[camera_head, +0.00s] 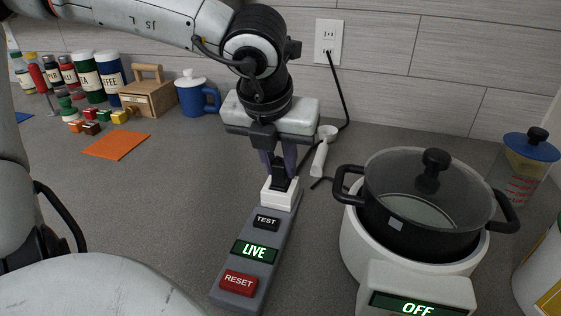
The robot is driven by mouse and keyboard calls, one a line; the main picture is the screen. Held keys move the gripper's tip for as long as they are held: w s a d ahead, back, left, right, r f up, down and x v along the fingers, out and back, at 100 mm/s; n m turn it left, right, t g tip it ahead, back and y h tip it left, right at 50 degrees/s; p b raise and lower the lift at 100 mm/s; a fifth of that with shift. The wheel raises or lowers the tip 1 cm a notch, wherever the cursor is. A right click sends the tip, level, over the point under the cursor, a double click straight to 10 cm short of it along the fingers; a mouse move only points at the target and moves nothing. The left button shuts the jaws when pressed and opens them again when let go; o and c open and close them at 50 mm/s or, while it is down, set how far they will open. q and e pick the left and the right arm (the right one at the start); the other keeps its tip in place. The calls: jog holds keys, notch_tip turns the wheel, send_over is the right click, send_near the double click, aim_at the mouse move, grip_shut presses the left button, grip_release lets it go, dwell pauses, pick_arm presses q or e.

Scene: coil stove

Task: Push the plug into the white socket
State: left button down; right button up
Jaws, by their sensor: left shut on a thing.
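My left gripper (279,168) points down and is shut on a black plug (280,180). The plug is directly over the white socket (281,197) at the far end of a grey power strip, and its lower end meets the socket's top in the picture. I cannot tell how deep it sits, because the contact is small and partly hidden. The strip (224,272) carries a black TEST button (266,222), a green display reading LIVE (254,251) and a red RESET button (239,282). My right gripper is not in view.
Right of the strip, a white coil stove (354,247) with a display reading OFF (416,306) bears a black lidded pot (420,225). A wall outlet (328,42) has a black cord. Jars, a blue mug (192,96) and an orange mat (115,146) are left.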

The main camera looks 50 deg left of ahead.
pick_arm(q)
jog(key=shift+f+b, duration=0.15)
jog(key=shift+b, duration=0.15)
jog(key=c, duration=1.6)
grip_release()
jog(key=shift+o, duration=0.2)
jog(key=shift+r+p, duration=0.35)
jog(key=shift+r, duration=0.2)
jog(key=v, duration=1.1)
jog(key=shift+s, duration=0.2)
jog(key=shift+r, duration=0.1)
